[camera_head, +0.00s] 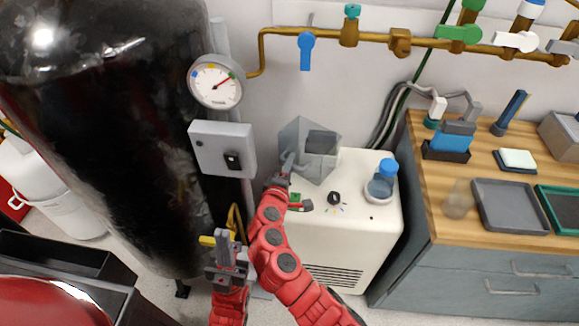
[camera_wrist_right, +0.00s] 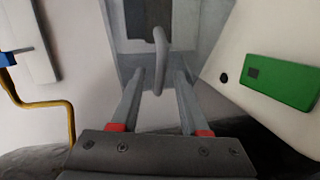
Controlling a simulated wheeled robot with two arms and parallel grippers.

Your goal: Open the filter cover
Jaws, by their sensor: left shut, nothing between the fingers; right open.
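The filter cover (camera_head: 318,140) is a grey, faceted housing on the back of the white machine. It also fills the upper middle of the right wrist view (camera_wrist_right: 200,45), where a curved grey handle (camera_wrist_right: 158,50) stands out from it. My right gripper (camera_head: 288,165) is at the cover's front left. In the right wrist view its open fingers (camera_wrist_right: 160,80) lie on either side of the handle, with gaps visible; I cannot tell whether either touches it. My left gripper (camera_head: 224,238) is shut and empty, low in front of the black tank, away from the cover.
The white machine (camera_head: 370,235) bears a black knob (camera_head: 334,198) and a blue-capped bottle (camera_head: 382,180). A grey switch box (camera_head: 222,148) and a gauge (camera_head: 215,82) are close on the left, beside the black tank (camera_head: 110,130). A wooden bench (camera_head: 440,228) stands right.

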